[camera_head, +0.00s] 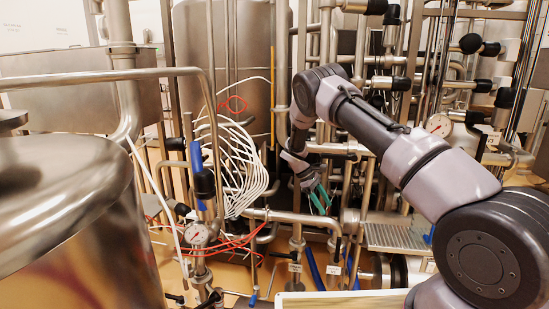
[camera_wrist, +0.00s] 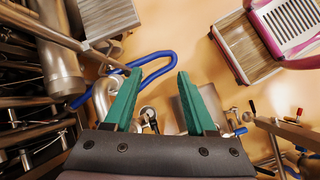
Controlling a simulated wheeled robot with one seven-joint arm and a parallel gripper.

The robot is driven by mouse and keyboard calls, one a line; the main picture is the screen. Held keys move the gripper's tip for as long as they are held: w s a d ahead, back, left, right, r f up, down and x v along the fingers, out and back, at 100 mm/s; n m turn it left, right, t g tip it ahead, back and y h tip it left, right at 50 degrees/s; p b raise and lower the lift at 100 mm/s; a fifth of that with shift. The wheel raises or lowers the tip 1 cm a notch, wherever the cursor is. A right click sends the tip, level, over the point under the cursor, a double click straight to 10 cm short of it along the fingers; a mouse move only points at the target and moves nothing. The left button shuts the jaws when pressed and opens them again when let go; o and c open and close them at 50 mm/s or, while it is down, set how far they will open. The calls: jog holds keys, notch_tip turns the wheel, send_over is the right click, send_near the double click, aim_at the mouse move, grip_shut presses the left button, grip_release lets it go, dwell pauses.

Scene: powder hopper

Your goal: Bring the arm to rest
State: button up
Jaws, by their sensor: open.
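My gripper (camera_head: 320,200) hangs at the end of my arm in the head view, near the middle, in front of the pipes. Its green fingers point downward. In the wrist view my gripper (camera_wrist: 155,95) shows two green fingers spread apart with nothing between them. My arm reaches in from the lower right, with its forearm raised and its wrist bent down.
A large steel vessel (camera_head: 70,220) stands at the left, with a tall steel tank (camera_head: 232,70) behind. Pipes, valves and a gauge (camera_head: 197,234) crowd close around my gripper. The wrist view shows a blue hose (camera_wrist: 150,62) and a pink-edged grated unit (camera_wrist: 290,25) over orange floor.

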jog(key=s+d+r+m+t+y, duration=0.1)
jog(key=s+d+r+m+y, duration=0.2)
jog(key=r, duration=0.9)
jog(key=s+r+m+t+y, duration=0.15)
jog(key=s+r, duration=0.35)
jog(key=r, duration=0.6)
jog(key=s+d+r+m+t+y, duration=0.15)
jog(key=s+r+m, duration=0.25)
jog(key=r, duration=0.8)
jog(key=s+r+m+t+y, duration=0.1)
jog(key=s+r+m+t, duration=0.1)
jog(key=s, duration=1)
jog(key=s+d+r+m+t+y, duration=0.1)
jog(key=s+r+m+t, duration=0.2)
jog(key=s+r, duration=0.4)
jog(key=s+m, duration=0.1)
jog(key=s, duration=0.4)
jog(key=shift+s+d+r, duration=0.15)
jog(key=shift+s+d, duration=0.05)
jog(key=shift+s, duration=0.1)
